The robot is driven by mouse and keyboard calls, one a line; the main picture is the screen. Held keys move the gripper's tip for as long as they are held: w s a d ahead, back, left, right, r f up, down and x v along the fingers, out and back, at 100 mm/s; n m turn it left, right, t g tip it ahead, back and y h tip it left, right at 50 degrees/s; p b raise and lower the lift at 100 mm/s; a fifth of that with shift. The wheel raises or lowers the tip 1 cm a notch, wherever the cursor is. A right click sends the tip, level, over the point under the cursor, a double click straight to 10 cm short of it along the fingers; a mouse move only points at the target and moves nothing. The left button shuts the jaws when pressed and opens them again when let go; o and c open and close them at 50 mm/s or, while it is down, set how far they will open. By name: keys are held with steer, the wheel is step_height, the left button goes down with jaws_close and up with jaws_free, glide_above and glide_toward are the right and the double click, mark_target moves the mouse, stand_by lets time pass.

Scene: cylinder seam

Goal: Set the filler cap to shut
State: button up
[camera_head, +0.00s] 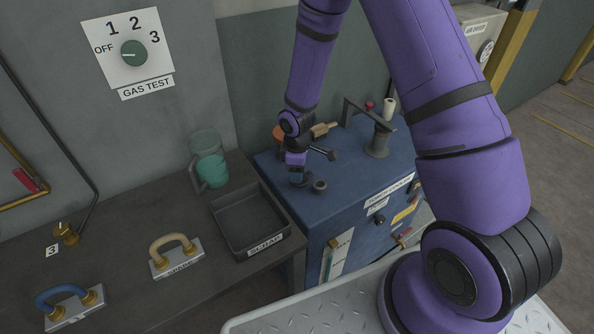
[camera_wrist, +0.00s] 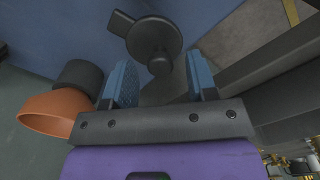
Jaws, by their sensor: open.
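In the wrist view a dark round cap (camera_wrist: 152,38) with a flat tab at its upper left and a small knob at its near edge lies ahead of my fingers; I take it for the filler cap. My gripper (camera_wrist: 158,64) is open, its two blue-padded fingers on either side of the knob. Nothing is clearly held, and contact cannot be told. In the head view my gripper (camera_head: 299,178) points down over the front of the blue torch cooler (camera_head: 352,198). A small dark round piece (camera_head: 320,186) sits just right of it; whether it is the cap is unclear.
An orange cup-like piece (camera_wrist: 48,112) and a black cylinder (camera_wrist: 78,76) are close left of my fingers. A dark bent-arm fitting (camera_head: 377,143) stands behind on the cooler. A scrap tray (camera_head: 250,252) is on the bench to the left.

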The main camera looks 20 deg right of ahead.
steer(key=shift+f, duration=0.3)
steer(key=shift+c, duration=0.4)
jaws_close()
